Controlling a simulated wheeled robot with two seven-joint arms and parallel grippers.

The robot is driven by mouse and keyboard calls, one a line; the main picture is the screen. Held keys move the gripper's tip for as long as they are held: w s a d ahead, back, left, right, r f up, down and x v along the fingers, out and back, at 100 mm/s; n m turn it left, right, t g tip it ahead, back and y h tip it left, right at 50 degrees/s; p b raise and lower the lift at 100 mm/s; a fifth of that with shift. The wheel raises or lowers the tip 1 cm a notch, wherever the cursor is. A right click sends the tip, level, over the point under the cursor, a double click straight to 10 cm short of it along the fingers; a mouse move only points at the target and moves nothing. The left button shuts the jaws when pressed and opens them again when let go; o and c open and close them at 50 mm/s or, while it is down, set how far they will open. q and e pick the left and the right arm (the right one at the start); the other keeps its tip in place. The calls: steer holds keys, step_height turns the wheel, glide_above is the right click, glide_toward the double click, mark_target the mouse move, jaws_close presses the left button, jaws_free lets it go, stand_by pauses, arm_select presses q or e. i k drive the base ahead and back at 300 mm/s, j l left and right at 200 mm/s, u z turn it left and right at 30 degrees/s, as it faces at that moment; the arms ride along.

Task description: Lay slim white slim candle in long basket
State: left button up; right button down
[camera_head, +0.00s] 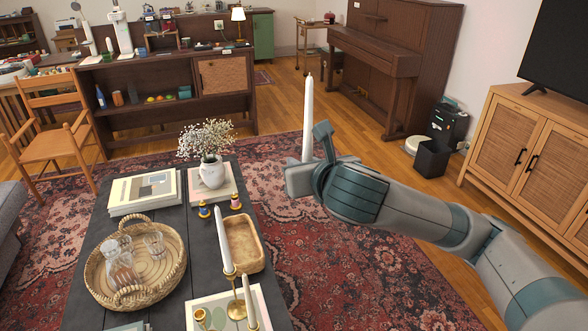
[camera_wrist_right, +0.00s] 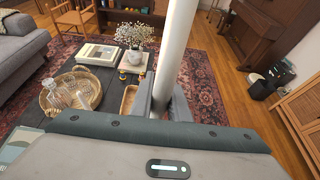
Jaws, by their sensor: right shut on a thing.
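A slim white candle (camera_head: 308,118) stands upright in my right gripper (camera_head: 303,176), above the rug to the right of the coffee table. The right gripper is shut on the candle's lower part. In the right wrist view the candle (camera_wrist_right: 178,52) rises between the fingers (camera_wrist_right: 164,106), its top cut off by the frame. The long basket (camera_head: 261,262), tan, shallow and rectangular, lies on the dark coffee table, left of and below the right gripper. It looks empty. It is partly seen behind the fingers in the wrist view (camera_wrist_right: 128,99). My left gripper is not in view.
On the coffee table (camera_head: 180,210), brass holders (camera_head: 237,308) with white candles (camera_head: 224,240) stand close beside the long basket. A round wicker basket (camera_head: 166,282) holds glassware. A flower vase (camera_head: 212,172), books (camera_head: 145,191) and small colourful figures (camera_head: 204,210) stand farther back.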

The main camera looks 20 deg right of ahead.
mark_target(243, 247)
steer(key=l+u, duration=0.4)
steer(key=l, duration=0.2)
steer(key=i+l+u, duration=0.15)
steer(key=l+u, duration=0.25)
steer(key=l, duration=0.15)
steer(key=l+u, duration=0.8)
steer(key=l, duration=0.3)
